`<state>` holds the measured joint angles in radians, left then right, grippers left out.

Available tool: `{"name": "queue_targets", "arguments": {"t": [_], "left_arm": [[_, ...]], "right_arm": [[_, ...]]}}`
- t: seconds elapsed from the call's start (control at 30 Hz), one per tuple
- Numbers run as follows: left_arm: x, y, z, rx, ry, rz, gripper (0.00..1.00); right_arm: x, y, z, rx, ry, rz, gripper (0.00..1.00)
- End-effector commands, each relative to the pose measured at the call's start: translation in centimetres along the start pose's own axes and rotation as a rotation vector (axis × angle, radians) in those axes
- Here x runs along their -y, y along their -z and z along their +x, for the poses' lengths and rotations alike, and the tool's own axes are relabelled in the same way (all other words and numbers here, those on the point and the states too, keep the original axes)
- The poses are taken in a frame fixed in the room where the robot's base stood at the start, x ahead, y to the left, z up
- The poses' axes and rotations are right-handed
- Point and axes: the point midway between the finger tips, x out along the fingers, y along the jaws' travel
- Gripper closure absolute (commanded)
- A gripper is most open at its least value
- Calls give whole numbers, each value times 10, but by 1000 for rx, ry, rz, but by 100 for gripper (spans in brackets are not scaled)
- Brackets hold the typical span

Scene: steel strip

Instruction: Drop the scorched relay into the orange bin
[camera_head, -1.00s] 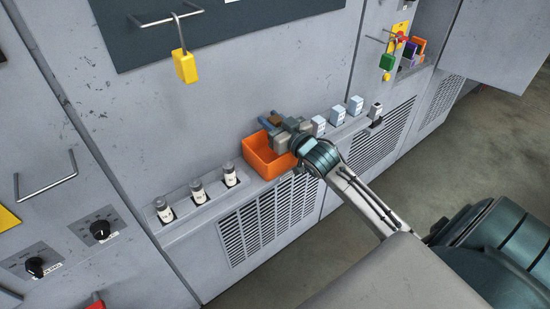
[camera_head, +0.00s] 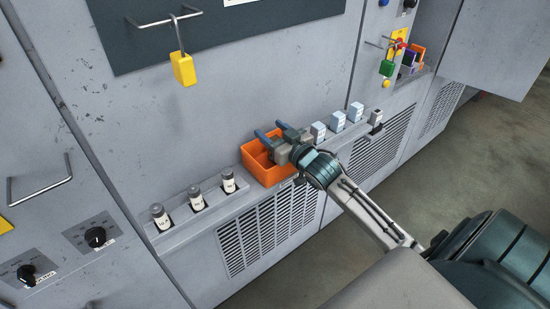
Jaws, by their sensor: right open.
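The orange bin (camera_head: 268,175) stands on the ledge of the grey cabinet, near the middle of the head view. My right gripper (camera_head: 269,130) is open above the bin's back right part, its two blue fingers spread apart with nothing seen between them. The gripper and wrist cover part of the bin's opening. I do not see the scorched relay; the bin's inside is partly hidden. My left gripper is not in view.
Several pale relays, one here (camera_head: 338,121), stand on the ledge to the right of the bin. Labelled cylinders (camera_head: 195,198) stand in sockets to its left. A yellow padlock (camera_head: 183,69) hangs from a handle above.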

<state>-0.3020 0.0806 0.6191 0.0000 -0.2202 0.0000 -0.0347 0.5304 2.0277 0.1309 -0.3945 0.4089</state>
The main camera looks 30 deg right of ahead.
Motion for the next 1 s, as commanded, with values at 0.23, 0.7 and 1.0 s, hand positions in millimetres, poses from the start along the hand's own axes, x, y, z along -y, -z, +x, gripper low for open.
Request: {"name": "queue_targets", "arguments": {"t": [0.23,0.7,1.0], "left_arm": [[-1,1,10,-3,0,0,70],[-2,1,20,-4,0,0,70],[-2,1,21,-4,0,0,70]], "right_arm": [[0,-3,-34,4,1,-7,44],[0,-2,-90,5,-1,-7,44],[0,0,-103,-1,1,-1,44]]}}
